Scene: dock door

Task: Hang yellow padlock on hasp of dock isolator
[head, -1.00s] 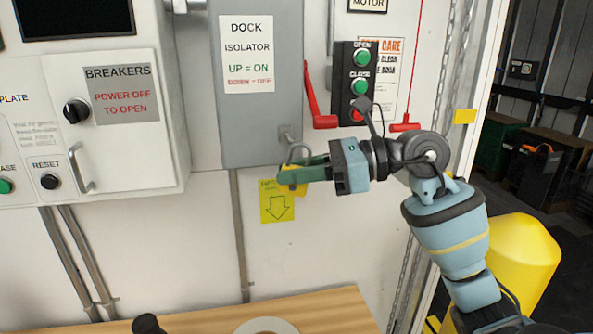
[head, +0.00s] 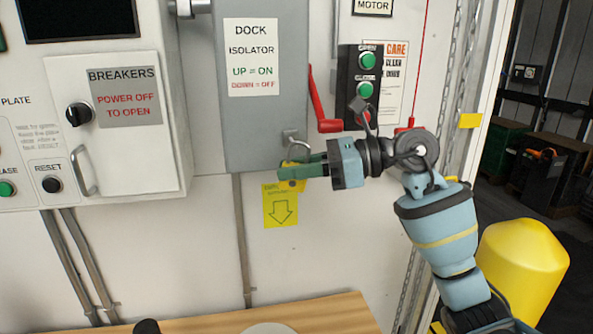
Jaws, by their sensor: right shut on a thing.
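The grey dock isolator (head: 262,130) hangs on the white wall, with its metal hasp (head: 290,134) at the lower right edge. The red lever (head: 319,106) on its right side points down. My right gripper (head: 290,171), its arm coming from the right, is shut on the yellow padlock (head: 291,184) just below the hasp. The fingers hide most of the padlock's body. Its grey shackle (head: 299,148) stands up right at the hasp. I cannot tell whether the shackle passes through the hasp or only overlaps it. My left gripper is not in view.
A breaker cabinet (head: 152,165) juts out at the left. A black button box (head: 350,90) is right of the lever. A yellow arrow label (head: 280,209) is on the wall below the gripper. A wooden bench (head: 335,312) with a pale round thing (head: 270,329) lies below.

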